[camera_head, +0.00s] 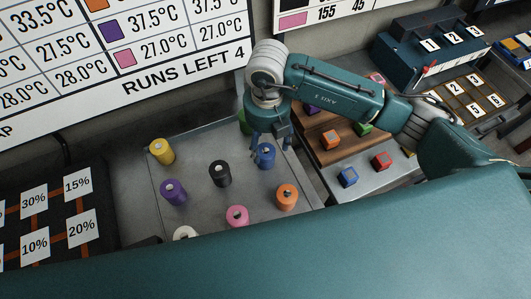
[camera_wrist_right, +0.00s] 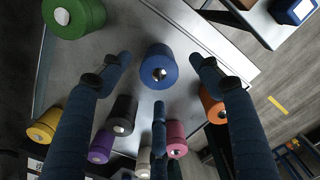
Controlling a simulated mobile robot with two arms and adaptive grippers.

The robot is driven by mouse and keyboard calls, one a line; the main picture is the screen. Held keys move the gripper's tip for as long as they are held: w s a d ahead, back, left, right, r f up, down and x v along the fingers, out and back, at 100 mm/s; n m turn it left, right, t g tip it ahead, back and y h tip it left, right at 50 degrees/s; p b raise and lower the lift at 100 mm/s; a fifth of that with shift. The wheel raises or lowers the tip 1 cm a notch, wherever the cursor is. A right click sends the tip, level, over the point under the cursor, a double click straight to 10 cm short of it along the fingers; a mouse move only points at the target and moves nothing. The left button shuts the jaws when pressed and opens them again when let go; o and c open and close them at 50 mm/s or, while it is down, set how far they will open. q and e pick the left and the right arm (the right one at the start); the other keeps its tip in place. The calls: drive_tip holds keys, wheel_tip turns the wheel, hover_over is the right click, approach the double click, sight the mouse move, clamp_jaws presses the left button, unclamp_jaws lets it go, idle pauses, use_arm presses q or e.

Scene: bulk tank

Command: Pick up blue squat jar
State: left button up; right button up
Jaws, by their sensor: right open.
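The blue squat jar (camera_head: 266,156) stands upright on the grey tray (camera_head: 215,136), near its right side. My right gripper (camera_head: 271,145) is above it, with its fingers reaching down around the jar's upper part in the head view. In the right wrist view the blue jar (camera_wrist_right: 159,67) sits between the spread dark blue fingers of my right gripper (camera_wrist_right: 158,85), with gaps on both sides. The gripper is open and no contact shows. My left gripper is not in view.
Green (camera_wrist_right: 74,15), orange (camera_head: 287,197), black (camera_head: 220,173), pink (camera_head: 237,216), purple (camera_head: 174,192), yellow (camera_head: 162,152) and white (camera_head: 186,233) jars stand around it. Coloured cubes (camera_head: 347,177) lie on a surface to the right. A wall board (camera_head: 120,60) rises behind.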

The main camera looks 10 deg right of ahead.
sight(266, 150)
wheel_tip(266, 150, down, 4)
drive_tip(key=shift+a+r+p, duration=0.1)
drive_tip(key=shift+a+p, duration=0.05)
drive_tip(key=shift+p, duration=0.45)
drive_tip(key=shift+c, duration=1.3)
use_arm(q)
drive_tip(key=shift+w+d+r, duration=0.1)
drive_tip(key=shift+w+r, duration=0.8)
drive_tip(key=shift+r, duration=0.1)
use_arm(e)
drive_tip(key=c, duration=1.1)
